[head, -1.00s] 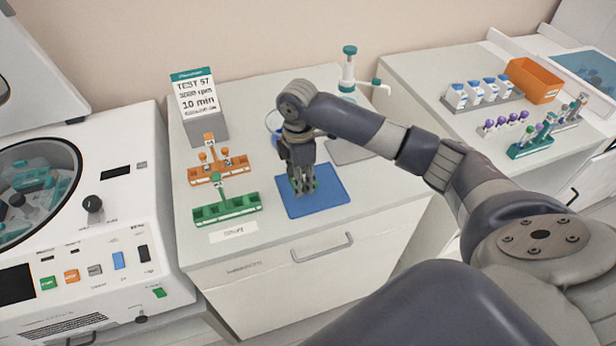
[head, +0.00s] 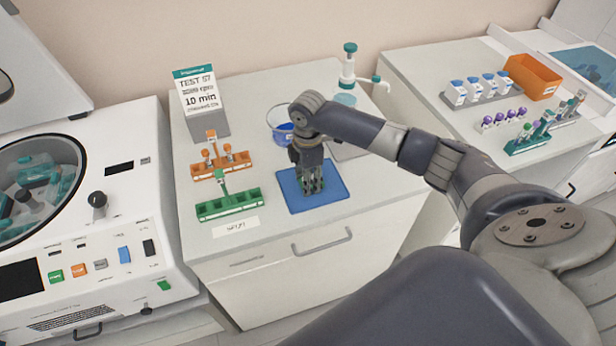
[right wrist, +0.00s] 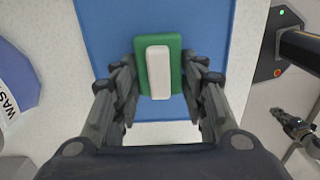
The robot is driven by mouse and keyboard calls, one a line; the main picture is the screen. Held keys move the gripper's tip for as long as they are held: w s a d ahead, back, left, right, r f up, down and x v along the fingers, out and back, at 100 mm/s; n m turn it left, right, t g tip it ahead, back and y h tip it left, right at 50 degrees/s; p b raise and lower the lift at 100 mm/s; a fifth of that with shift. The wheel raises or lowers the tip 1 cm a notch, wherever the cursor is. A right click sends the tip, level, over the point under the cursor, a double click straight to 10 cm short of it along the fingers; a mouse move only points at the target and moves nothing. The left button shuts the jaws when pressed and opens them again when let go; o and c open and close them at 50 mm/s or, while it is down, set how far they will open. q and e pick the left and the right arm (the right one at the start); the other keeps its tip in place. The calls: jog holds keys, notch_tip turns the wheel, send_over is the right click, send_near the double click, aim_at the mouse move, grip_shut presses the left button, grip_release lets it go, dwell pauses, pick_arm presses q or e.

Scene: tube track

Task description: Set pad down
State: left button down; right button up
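The pad is a green block (right wrist: 176,88) with a white grip bar (right wrist: 158,72) on top. In the right wrist view it lies flat over the blue mat (right wrist: 105,25), near the mat's edge. My right gripper (right wrist: 159,72) points down over the mat, its fingers on either side of the green block. The white bar is clear of both fingers, and the gripper looks open. In the head view my right gripper (head: 312,192) stands over the blue mat (head: 335,193) and mostly hides the pad. My left gripper is out of view.
Left of the mat stand a green rack (head: 230,206) and an orange rack (head: 222,168), with a sign (head: 196,92) behind. A centrifuge (head: 125,215) is at the left.

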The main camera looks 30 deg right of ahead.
jog(key=shift+o, duration=0.8)
jog(key=shift+r, duration=0.15)
notch_tip(320, 180, up, 12)
jog(key=b, duration=0.2)
